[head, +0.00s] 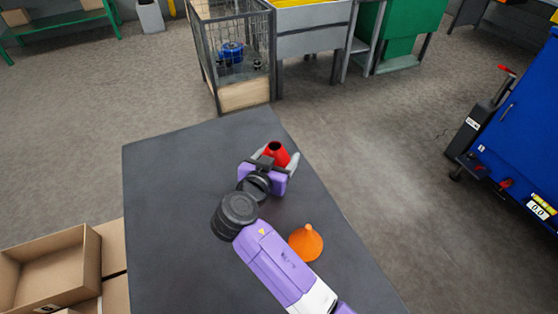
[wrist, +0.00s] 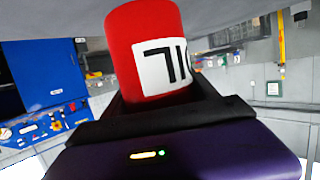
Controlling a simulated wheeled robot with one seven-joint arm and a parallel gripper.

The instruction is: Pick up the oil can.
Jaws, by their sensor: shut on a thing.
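The oil can is a red cylinder with a dark top (head: 276,152), near the far end of the dark table. In the wrist view the red can (wrist: 142,28) fills the upper middle, with a white label whose black letters look upside down. My gripper (head: 275,162) is shut on the can, with grey fingers on either side of it. The can's lower part is hidden behind my gripper. I cannot tell whether the can touches the table or is held above it.
Cardboard boxes (head: 50,265) are at the lower left. A wire cage (head: 232,60) stands beyond the table, and a blue cabinet (head: 520,140) is at the right.

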